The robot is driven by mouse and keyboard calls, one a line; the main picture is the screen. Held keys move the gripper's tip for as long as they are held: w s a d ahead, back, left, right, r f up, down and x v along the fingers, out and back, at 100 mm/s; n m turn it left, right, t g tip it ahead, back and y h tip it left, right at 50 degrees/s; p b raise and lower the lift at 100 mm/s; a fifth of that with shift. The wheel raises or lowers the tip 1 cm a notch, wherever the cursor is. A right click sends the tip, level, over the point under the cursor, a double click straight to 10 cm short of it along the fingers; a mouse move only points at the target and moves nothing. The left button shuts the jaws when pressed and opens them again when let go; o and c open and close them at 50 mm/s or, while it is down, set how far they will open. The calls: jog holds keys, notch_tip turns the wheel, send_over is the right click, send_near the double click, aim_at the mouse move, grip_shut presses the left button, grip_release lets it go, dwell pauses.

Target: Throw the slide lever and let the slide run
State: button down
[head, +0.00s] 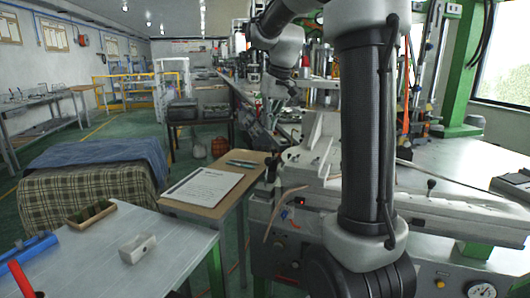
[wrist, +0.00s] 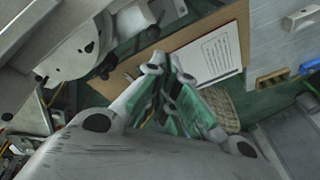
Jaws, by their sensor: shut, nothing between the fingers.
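The machine's pale slide (head: 312,140) lies on the bench at the right, with a long rail (head: 445,203) running to the right. A small black-knobbed stalk (head: 431,184) stands on the rail. A dark upright part (head: 272,166) is at the slide's left end. I cannot tell which of these is the slide lever. In the wrist view pale machine parts (wrist: 72,50) fill the upper left, with a dark part (wrist: 106,66) at their edge. My gripper (wrist: 165,68) is shut and empty, apart from these parts in that picture. In the head view its fingertips are hard to make out.
A brown board with a paper sheet (head: 204,187) lies left of the machine. A grey table (head: 170,255) at the front left holds a small white block (head: 137,248) and a wooden tray (head: 91,222). A pressure gauge (head: 482,290) sits at the lower right. Green floor lies beyond.

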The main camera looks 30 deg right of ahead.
jog(key=w+d+f, duration=0.2)
jog(key=w+d, duration=0.1)
jog(key=w, duration=0.3)
jog(key=shift+w+f+g, duration=0.3)
jog(key=shift+f, duration=0.05)
jog(key=shift+f, duration=0.1)
send_over(267, 172)
jog(key=w+d, duration=0.2)
jog(key=w, duration=0.3)
jog(key=s+d+x, duration=0.1)
jog(key=x, duration=0.7)
jog(key=shift+s+f, duration=0.2)
jog(key=shift+f, duration=0.35)
jog(key=shift+a, duration=0.1)
